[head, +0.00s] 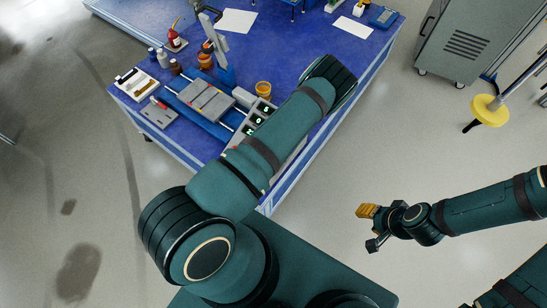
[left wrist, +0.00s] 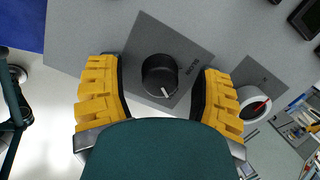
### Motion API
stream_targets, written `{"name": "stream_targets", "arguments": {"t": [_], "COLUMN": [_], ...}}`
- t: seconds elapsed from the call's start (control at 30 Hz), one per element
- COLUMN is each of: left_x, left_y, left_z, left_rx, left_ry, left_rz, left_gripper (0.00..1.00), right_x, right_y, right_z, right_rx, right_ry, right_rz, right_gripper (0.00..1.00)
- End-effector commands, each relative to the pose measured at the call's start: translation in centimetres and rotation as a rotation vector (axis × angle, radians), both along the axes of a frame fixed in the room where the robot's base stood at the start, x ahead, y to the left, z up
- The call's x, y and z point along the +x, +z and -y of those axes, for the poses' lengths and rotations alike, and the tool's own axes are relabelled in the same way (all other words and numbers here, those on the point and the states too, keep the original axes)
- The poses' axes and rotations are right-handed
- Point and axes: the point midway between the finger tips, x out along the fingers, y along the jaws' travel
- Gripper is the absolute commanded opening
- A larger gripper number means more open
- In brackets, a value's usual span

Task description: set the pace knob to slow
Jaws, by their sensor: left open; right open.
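A black round knob (left wrist: 160,76) with a white pointer mark sits on a dark square plate (left wrist: 150,35) on a grey panel in the left wrist view. My left gripper (left wrist: 158,88) is open, with one yellow finger on each side of the knob and gaps between. In the head view my left arm hides that gripper and the knob. My right gripper (head: 371,228) is open and empty, over the floor right of the table.
The blue table (head: 310,45) also holds a grey console (head: 252,122) with green displays, a slide rig and bottles. A grey cabinet (head: 470,40) and yellow stool (head: 489,110) stand right.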

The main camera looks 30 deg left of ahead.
Motion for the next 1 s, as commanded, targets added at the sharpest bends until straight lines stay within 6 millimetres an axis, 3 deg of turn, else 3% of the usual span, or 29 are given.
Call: {"name": "stream_targets", "arguments": {"t": [0.1,0.3,0.67,1.0], "left_x": [-0.01,0.0,-0.01,0.02], "left_y": [0.03,0.04,0.02,0.01], "left_z": [0.0,0.0,-0.03,-0.1], "left_rx": [0.0,0.0,-0.013,-0.095], "left_ry": [0.0,0.0,0.035,0.24], "left_rz": [0.0,0.0,-0.001,-0.007], "left_gripper": [0.68,0.0,0.0,0.0], "right_x": [0.02,0.02,0.01,0.06], "right_y": [0.02,0.01,-0.04,-0.35], "right_z": [0.0,0.01,0.0,0.01], "right_rx": [0.0,0.0,0.0,0.0], "right_ry": [0.0,0.0,0.0,0.0], "right_rz": [0.0,0.0,0.0,0.001], "right_gripper": [0.44,0.44,0.44,0.44]}}
